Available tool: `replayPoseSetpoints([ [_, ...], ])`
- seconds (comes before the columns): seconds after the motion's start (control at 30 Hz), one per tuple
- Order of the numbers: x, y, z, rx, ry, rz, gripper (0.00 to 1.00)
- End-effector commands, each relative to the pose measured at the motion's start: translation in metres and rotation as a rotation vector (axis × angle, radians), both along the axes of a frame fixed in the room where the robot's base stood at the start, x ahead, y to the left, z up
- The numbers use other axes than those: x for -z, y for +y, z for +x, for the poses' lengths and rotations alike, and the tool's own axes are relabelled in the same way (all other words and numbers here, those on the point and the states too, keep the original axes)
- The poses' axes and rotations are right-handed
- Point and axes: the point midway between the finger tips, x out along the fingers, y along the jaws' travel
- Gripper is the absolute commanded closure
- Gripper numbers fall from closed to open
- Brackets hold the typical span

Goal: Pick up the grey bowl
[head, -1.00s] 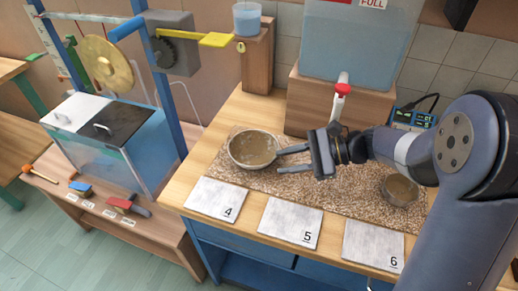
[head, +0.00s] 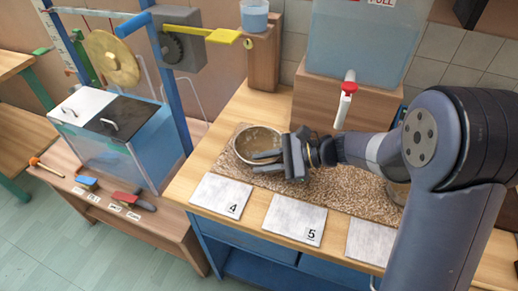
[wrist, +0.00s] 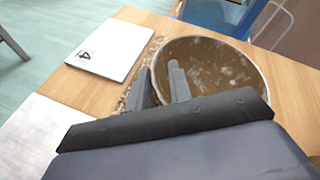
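The grey bowl (head: 262,136) is round with a pale rim and a brown inside, and stands on the speckled mat behind card 4. It also shows in the wrist view (wrist: 225,75). My gripper (head: 262,161) is at its near right side. In the wrist view my gripper (wrist: 160,72) has one finger outside the wall and one inside, with the rim between them. A gap shows between the fingers, so it looks open. The fingers hide part of the rim.
The speckled mat (head: 330,200) lies on the wooden bench. Cards 4 (head: 220,195) and 5 (head: 295,219) lie in front. A second bowl (head: 397,191) at right is mostly hidden by my arm. A red-handled tap (head: 346,95) hangs from the tank (head: 360,40) behind.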

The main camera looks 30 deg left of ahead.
Motion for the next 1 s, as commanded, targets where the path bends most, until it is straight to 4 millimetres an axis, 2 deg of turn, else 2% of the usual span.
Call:
replayPoseSetpoints([
  [0.03, 0.000, 0.000, 0.000, 0.000, 0.000, 0.000, 0.84],
  [0.23, 0.000, 0.000, 0.000, 0.000, 0.000, 0.000, 1.00],
  [0.73, -0.001, -0.001, -0.001, 0.000, 0.001, -0.002, 1.00],
  [1.0, -0.017, -0.014, -0.008, 0.000, -0.002, 0.000, 1.00],
])
